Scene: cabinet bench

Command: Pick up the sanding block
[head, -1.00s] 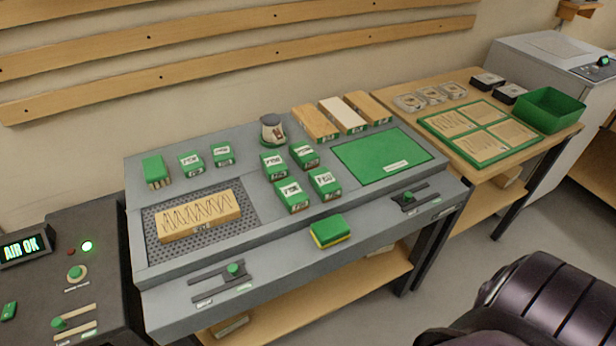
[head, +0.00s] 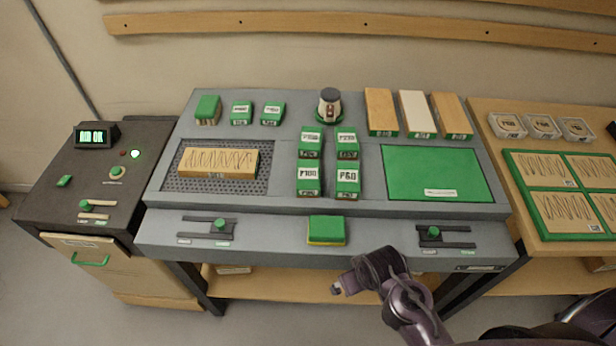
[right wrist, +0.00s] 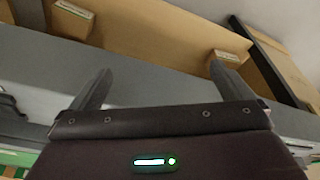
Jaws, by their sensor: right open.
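Several green labelled sanding blocks stand on the grey bench in the head view: a group of them in the middle, including one marked P60 (head: 347,181), and two smaller ones (head: 241,113) at the back left. A green block with a yellow lower edge (head: 326,229) lies on the front ledge. I cannot tell which one the task names. My right gripper (head: 350,279) is in front of the bench, below and right of the green-yellow block and apart from it. In the right wrist view its fingers (right wrist: 162,88) are spread with nothing between them. My left gripper is out of view.
A wooden piece with scribbles (head: 218,162) lies on the perforated plate (head: 258,183). A green mat (head: 432,170) lies at right, with wooden bars (head: 381,111) behind. Slider knobs (head: 434,231) stick up from the ledge. A control cabinet (head: 65,205) stands at left.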

